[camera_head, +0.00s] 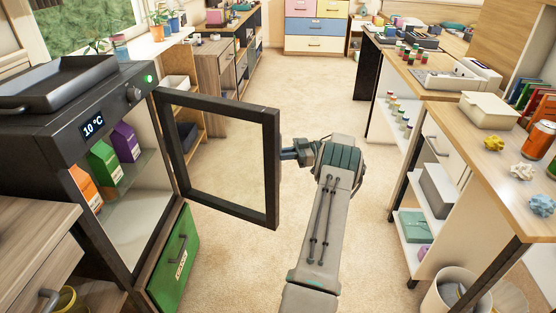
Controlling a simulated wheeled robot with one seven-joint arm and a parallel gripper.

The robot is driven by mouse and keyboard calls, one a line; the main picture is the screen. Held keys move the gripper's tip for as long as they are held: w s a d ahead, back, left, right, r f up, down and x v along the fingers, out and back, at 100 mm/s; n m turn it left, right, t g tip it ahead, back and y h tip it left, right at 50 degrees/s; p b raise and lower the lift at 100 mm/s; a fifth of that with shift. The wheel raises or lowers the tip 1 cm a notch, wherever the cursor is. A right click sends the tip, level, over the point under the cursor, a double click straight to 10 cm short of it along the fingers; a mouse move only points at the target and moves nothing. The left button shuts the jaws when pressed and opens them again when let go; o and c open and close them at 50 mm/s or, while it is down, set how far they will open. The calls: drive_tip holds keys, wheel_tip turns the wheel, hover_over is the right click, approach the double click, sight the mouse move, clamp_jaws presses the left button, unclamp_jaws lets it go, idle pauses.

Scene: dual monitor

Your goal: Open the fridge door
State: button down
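The small black fridge (60,137) stands at the left, with a lit "10 °C" display and a knob on its front. Its dark-framed glass door (271,190) stands wide open, swung out to the right into the room. Orange, green and purple cartons (124,142) show inside on a glass shelf. My gripper (288,153) is at the door's outer right edge, close to or touching the frame. Its fingertips are small and partly hidden, so I cannot tell whether they grip anything. No door handle shows clearly.
A green drawer (173,262) sits below the fridge and a wooden cabinet (40,245) at the lower left. A wooden desk (465,130) with shelves and a waste bin (452,290) line the right. The carpeted floor (300,90) between is clear.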

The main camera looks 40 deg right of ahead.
drive_tip(key=shift+w+d+n+g+y+b, duration=0.3)
drive_tip(key=shift+w+d+n+g, duration=0.15)
drive_tip(key=shift+w+d, duration=0.5)
drive_tip(key=shift+d+r, duration=0.1)
drive_tip(key=shift+d, duration=0.1)
drive_tip(key=c, duration=1.5)
unclamp_jaws()
drive_tip(key=shift+a, duration=0.1)
drive_tip(key=shift+s, duration=0.15)
drive_tip(key=s+d+r+p, duration=0.4)
drive_tip(key=s+r+p, duration=0.1)
drive_tip(key=s+r, duration=0.5)
drive_tip(key=shift+s+d+r, duration=0.25)
drive_tip(key=shift+s+r, duration=0.15)
drive_tip(key=shift+s, duration=0.05)
